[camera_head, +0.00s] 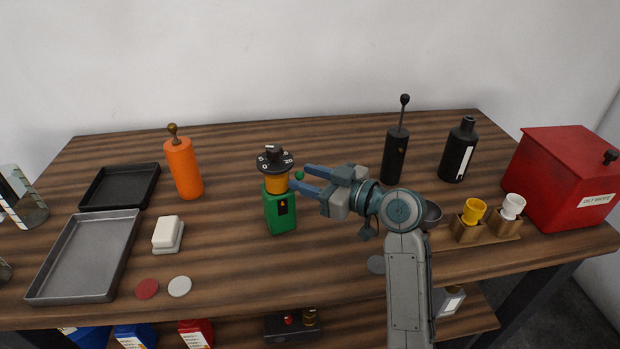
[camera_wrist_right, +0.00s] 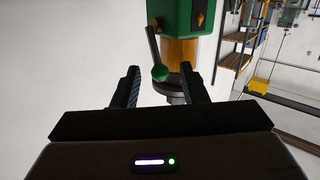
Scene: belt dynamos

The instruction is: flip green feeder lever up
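The green feeder (camera_head: 280,212) stands upright on the table, with an amber cylinder (camera_head: 276,184) and a black numbered dial (camera_head: 275,161) above its green body. In the right wrist view the feeder (camera_wrist_right: 181,15) appears upside down. Its lever (camera_wrist_right: 153,42) has a green ball end (camera_wrist_right: 160,73), which lies beside the amber part, towards the dial, so the lever points upward. My right gripper (camera_head: 306,178) is to the right of the feeder. Its fingers (camera_wrist_right: 160,84) are open, with the ball in the gap between them as seen; contact is not visible. My left gripper is out of view.
An orange bottle (camera_head: 183,168) stands left of the feeder. Black bottles (camera_head: 396,157) (camera_head: 459,150) stand behind my right arm. Cups in a wooden holder (camera_head: 487,231) and a red box (camera_head: 567,182) are at the right. Trays (camera_head: 75,292) lie at the left. The table before the feeder is clear.

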